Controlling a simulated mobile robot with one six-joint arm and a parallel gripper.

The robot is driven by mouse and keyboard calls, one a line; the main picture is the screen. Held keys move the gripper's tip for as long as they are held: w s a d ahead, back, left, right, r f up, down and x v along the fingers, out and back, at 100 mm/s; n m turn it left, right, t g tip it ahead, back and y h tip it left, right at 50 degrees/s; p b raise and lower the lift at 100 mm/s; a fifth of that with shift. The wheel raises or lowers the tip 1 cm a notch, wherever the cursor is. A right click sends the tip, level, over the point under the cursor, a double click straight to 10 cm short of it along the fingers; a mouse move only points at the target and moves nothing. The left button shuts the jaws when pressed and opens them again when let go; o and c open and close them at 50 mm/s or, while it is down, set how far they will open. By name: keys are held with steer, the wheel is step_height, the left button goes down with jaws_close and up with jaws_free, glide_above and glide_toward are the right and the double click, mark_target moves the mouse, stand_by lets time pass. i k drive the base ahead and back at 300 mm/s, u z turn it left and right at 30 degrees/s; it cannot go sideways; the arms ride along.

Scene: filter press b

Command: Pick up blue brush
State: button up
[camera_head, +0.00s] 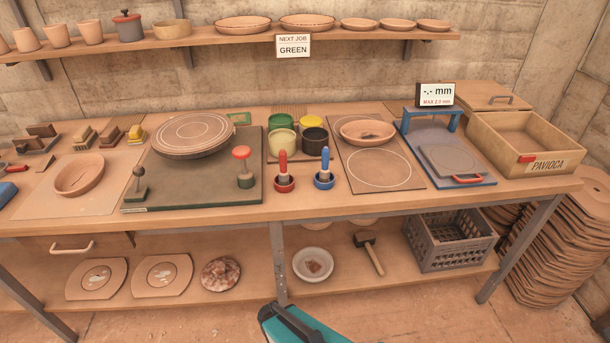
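The blue brush (325,161) stands upright with its blue handle up in a round blue holder (324,182) near the front edge of the workbench. A red brush (283,163) stands the same way in a red holder (284,184) just to its left. The lower ends of both brushes are hidden in the holders. My gripper's fingers are not in view; only a teal and black part, likely mine, shows at the bottom edge, below the bench and apart from the brushes.
A turntable board with a red knob (241,153) is left of the brushes. Paint pots (283,141) stand behind. A board with a bowl (368,132), a blue-framed gauge (450,160) and a wooden box (530,142) are to the right. A shelf (225,38) runs above.

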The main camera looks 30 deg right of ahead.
mark_target(325, 170)
steer(key=u, duration=0.2)
steer(key=k, duration=1.45)
steer(key=u, duration=0.7)
steer(key=i, duration=1)
steer(key=u, duration=0.05)
